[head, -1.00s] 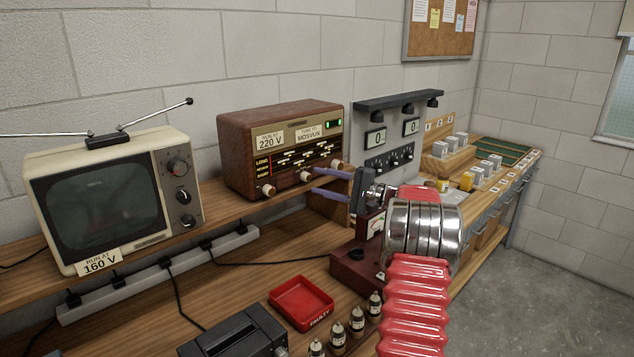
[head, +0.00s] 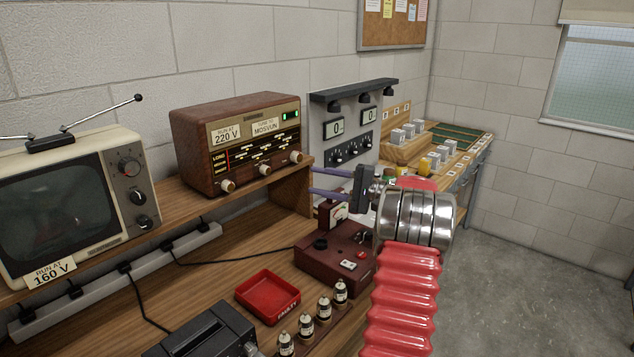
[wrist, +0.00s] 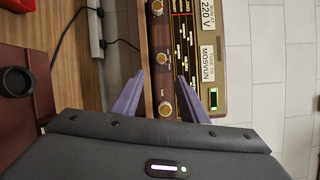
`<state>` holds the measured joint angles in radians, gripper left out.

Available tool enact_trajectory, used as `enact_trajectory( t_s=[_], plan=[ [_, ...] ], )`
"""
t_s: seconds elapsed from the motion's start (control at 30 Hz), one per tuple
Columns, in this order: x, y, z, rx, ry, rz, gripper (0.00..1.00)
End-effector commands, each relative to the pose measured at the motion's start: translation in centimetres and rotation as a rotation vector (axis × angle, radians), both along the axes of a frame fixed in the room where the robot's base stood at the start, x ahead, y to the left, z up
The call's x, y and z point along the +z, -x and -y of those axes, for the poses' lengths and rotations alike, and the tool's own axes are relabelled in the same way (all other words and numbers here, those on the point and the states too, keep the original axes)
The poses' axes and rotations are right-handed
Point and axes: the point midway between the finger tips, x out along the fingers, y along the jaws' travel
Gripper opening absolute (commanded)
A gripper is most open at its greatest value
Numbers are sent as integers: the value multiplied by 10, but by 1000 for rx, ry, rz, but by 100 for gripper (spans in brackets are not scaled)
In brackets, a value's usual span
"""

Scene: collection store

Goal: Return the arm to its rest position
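My gripper (head: 312,181) is on my red-sleeved arm at the middle right of the head view. Its two slim purple fingers point left toward the brown radio (head: 240,146), just right of and below the radio's right-hand knob. In the wrist view the fingers stand apart with nothing held between them, so my gripper (wrist: 161,76) is open. The radio also shows beyond the fingers in the wrist view (wrist: 188,15), turned on its side. My arm reaches forward above the right part of the bench.
A dark red meter box (head: 335,255) sits below my gripper. A red tray (head: 268,296), several small tubes (head: 323,309) and a black device (head: 205,335) lie in front. A television (head: 75,205) stands left. A grey panel with counters (head: 350,125) rises behind. The floor at right (head: 530,290) is clear.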

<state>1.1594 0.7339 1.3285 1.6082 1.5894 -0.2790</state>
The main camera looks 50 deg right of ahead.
Motion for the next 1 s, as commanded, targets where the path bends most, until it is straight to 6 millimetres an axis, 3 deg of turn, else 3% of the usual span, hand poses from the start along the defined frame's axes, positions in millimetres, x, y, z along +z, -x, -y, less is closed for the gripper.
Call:
enact_trajectory(
  t_s=[0.4, 0.57, 0.77, 1.0],
  plan=[
    [0, -1, -1, 1, 0, -1, 39],
    [4, -9, -18, 26, 14, -26, 39],
    [11, -31, -83, 110, 72, -124, 39],
    [15, -45, -179, 229, 182, -268, 39]
  ],
)
